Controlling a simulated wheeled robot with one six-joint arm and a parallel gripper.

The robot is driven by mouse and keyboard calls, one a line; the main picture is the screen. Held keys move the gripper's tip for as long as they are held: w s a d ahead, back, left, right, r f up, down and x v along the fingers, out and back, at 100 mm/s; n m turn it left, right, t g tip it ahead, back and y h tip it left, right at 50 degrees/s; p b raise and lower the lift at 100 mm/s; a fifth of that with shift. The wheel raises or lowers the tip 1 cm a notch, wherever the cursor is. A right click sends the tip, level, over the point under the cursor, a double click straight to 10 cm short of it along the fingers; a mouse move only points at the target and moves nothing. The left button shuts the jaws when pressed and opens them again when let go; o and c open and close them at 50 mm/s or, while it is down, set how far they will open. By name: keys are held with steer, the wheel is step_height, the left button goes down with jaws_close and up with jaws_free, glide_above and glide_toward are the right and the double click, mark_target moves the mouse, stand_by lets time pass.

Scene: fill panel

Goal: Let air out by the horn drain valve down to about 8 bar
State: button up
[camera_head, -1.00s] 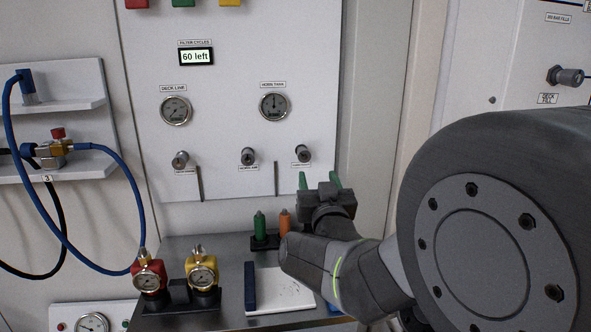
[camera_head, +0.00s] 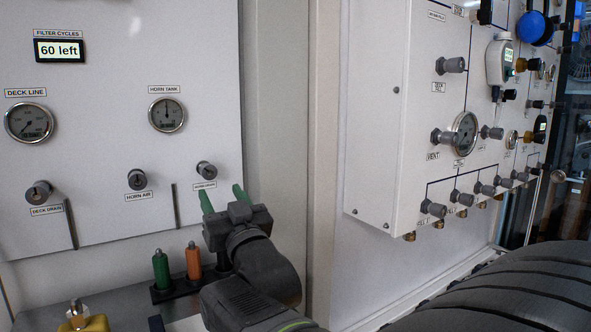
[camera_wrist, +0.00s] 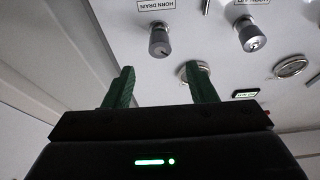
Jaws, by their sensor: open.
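The horn drain valve (camera_head: 206,170) is a small grey knob at the right end of the lower row on the white panel. In the wrist view the horn drain knob (camera_wrist: 160,39) stands ahead of and above the gap between my fingertips, apart from them. My gripper (camera_head: 224,199) has green fingers, open and empty, just below and right of that knob; it also shows in the wrist view (camera_wrist: 163,80). The horn tank gauge (camera_head: 167,115) is a round dial above; its needle points about straight up, but the numbers are too small to read.
The horn air knob (camera_head: 137,180) and deck drain knob (camera_head: 40,192) sit to the left, with thin vertical bars beside them. A green marker-like piece (camera_head: 161,268) and an orange one (camera_head: 194,261) stand below. A white valve cabinet (camera_head: 378,130) stands at the right.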

mark_target(210, 173)
steer(key=x, duration=0.9)
steer(key=shift+w+a+r+p, duration=0.15)
steer(key=shift+w+a+p, duration=0.05)
steer(key=shift+a+p, duration=0.1)
steer(key=shift+d, duration=0.1)
steer(key=shift+c, duration=0.2)
steer(key=c, duration=0.9)
